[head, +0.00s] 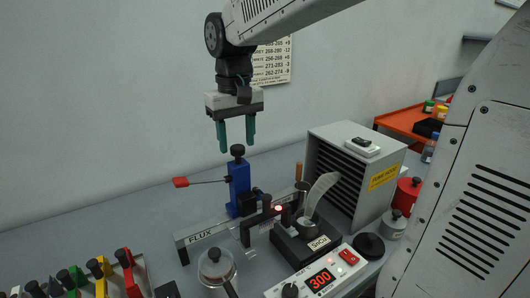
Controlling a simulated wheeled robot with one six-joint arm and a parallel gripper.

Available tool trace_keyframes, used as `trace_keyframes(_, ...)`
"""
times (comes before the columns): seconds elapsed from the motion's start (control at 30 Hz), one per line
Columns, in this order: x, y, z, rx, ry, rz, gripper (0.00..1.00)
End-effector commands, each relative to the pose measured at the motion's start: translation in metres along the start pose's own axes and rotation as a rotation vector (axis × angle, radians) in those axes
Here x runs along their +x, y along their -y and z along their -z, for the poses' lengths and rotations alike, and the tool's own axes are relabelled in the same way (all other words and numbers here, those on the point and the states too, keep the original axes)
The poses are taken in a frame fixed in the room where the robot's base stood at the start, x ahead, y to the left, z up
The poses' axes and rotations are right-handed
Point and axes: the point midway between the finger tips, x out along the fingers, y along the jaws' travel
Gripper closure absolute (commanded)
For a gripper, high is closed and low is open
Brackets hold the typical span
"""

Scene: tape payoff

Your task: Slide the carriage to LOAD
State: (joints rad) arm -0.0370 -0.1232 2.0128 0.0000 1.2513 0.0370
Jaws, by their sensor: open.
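A blue upright carriage (239,187) with a black knob (237,151) on top stands at a grey rail (205,236) marked FLUX. I cannot make out a LOAD mark; the rail's right part is partly hidden behind other parts. My gripper (237,141) points down with its two teal fingers apart. It is empty, above the carriage, with the fingertips about level with the knob in the picture. I cannot tell whether the fingers straddle the knob.
A grey louvred box (352,172) stands right of the carriage. In front are a black unit (306,246) marked SHCH, a controller (318,277) reading 300 and a glass jar (217,266). Coloured, black-knobbed pieces (98,277) stand front left.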

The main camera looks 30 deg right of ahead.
Motion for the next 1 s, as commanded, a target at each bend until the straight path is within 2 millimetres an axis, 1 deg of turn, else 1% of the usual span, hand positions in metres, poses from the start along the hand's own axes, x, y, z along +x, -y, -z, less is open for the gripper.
trace_keyframes(0.2, -0.018, 0.000, 0.000, 0.000, -0.001, 0.000, 0.51)
trace_keyframes(0.43, -0.034, 0.000, 0.000, 0.000, 0.000, 0.000, 0.51)
trace_keyframes(0.57, -0.037, 0.000, -0.001, 0.000, 0.000, 0.000, 0.51)
trace_keyframes(1.0, -0.037, 0.000, 0.000, 0.000, 0.001, 0.000, 0.51)
